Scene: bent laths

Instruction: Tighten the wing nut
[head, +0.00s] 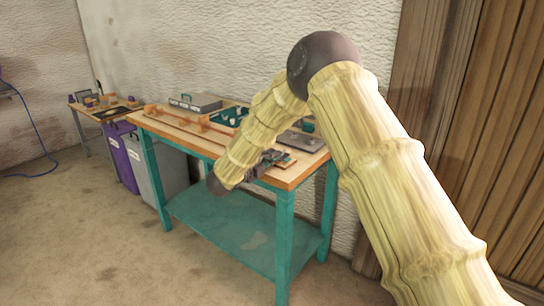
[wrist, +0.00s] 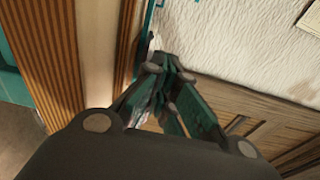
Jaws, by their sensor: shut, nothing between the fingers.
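My gripper (head: 268,160) is at the front right part of the workbench (head: 298,172) in the head view, partly hidden by my own arm. In the wrist view the fingertips (wrist: 168,72) are together, with nothing seen between them. I cannot make out a wing nut in either view. A grey plate (head: 300,141) lies on the bench top just behind my gripper. I cannot tell whether my gripper touches the bench.
A teal tray (head: 229,117) with small parts and a grey case (head: 195,103) stand at the back of the bench. A purple bin (head: 121,158) and a grey bin (head: 160,172) stand left of it. The floor in front is clear.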

